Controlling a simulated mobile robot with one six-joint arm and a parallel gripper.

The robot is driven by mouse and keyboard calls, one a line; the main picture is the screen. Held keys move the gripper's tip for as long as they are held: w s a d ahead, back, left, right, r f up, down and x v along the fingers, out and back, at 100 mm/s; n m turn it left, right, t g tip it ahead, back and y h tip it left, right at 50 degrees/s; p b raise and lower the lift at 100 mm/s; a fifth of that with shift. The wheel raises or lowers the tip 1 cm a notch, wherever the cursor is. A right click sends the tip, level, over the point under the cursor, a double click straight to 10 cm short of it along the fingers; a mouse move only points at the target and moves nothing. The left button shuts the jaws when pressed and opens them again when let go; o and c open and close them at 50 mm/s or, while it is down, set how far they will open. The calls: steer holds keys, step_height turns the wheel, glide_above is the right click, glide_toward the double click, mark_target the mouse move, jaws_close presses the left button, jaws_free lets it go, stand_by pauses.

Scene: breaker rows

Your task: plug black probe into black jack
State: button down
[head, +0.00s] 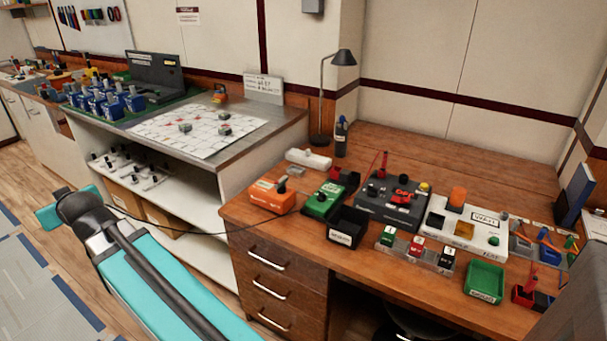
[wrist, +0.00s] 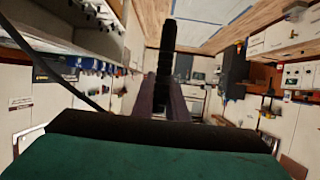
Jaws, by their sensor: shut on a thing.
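My gripper (wrist: 165,95) is shut on a ribbed black probe (wrist: 166,52), which sticks out beyond the fingers in the wrist view. In the head view my teal arm reaches to the lower left, away from the desk, and hides the fingers and the probe. A dark grey unit (head: 365,212) with black knobs or sockets and a red part stands behind a black bin. I cannot tell which of the dark round spots on the desk units is the black jack.
The desk holds a green meter (head: 322,204), a black bin (head: 347,237), a white unit (head: 464,233), a green tray (head: 484,283) and a lamp (head: 324,95). A workbench (head: 270,118) with shelves adjoins on the left. Floor around the arm is clear.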

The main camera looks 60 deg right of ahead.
steer(key=shift+a+r, duration=0.1)
steer(key=shift+a, duration=0.15)
